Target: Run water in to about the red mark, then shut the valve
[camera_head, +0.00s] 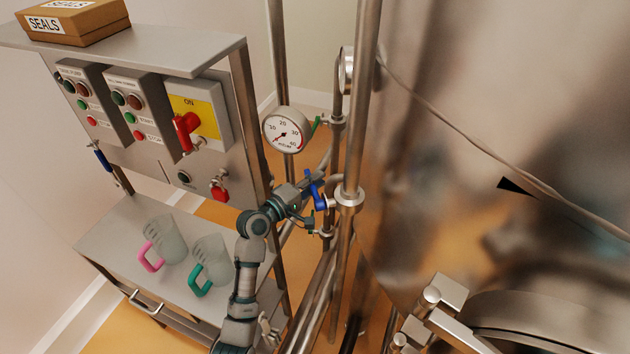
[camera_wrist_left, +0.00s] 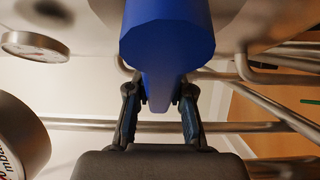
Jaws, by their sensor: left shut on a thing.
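A blue valve handle (camera_head: 315,190) sits on the steel pipework beside the large steel vessel (camera_head: 480,130). My left gripper (camera_head: 308,200) is at this handle, shut on it. In the left wrist view the blue handle (camera_wrist_left: 167,40) fills the top middle, and its narrow lower end lies between the two fingers of my left gripper (camera_wrist_left: 160,98). A round dial gauge (camera_head: 288,131) stands on the pipes above the gripper. I cannot make out a water level or a red level mark. My right gripper is not in view.
A control cabinet (camera_head: 150,125) with buttons and a red switch (camera_head: 185,131) stands at left. Two clear jugs, one pink-handled (camera_head: 165,240) and one green-handled (camera_head: 210,260), stand on its shelf (camera_head: 112,230). Vertical pipes (camera_head: 362,110) rise close to my left arm.

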